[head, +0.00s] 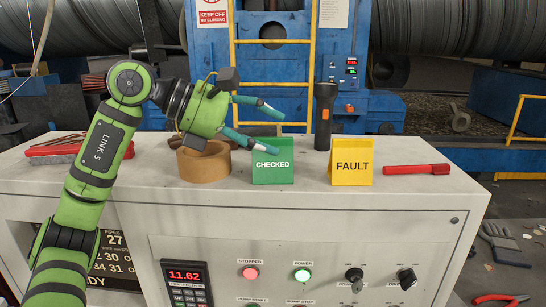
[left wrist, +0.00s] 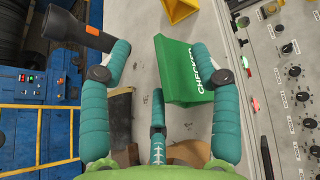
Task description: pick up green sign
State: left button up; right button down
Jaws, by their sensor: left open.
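The green sign (head: 273,173), a folded tent-shaped card reading CHECKED, stands upright on the grey cabinet top between a brown tape roll and a yellow sign. My left gripper (head: 265,127) is open and empty, just above and to the left of the green sign, with its fingers pointing right. In the left wrist view the green sign (left wrist: 183,72) lies ahead, between the spread fingers of my left gripper (left wrist: 160,62) and nearer the right-hand one. I cannot tell whether any finger touches it. My right gripper is not in view.
The brown tape roll (head: 204,162) is left of the sign, under my gripper. A black flashlight (head: 325,112) stands behind, between the green sign and the yellow FAULT sign (head: 352,168). A red marker (head: 417,169) lies at right. Buttons and knobs line the cabinet (head: 330,225) front.

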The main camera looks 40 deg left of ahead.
aim_at(278, 146)
pick_arm(q)
jog(key=w+d+f+p, duration=0.2)
jog(key=d, duration=0.1)
jog(key=shift+f, duration=0.1)
jog(key=shift+w+d+f, duration=0.15)
jog(key=shift+w+f, duration=0.2)
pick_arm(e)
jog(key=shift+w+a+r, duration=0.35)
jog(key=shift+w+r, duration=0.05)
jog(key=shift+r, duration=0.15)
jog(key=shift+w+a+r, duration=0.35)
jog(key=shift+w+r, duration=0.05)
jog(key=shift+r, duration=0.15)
pick_arm(q)
jog(key=shift+s, duration=0.1)
jog(key=c, duration=1.2)
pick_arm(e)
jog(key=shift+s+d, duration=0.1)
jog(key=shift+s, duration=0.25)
pick_arm(q)
jog(key=shift+c, duration=0.2)
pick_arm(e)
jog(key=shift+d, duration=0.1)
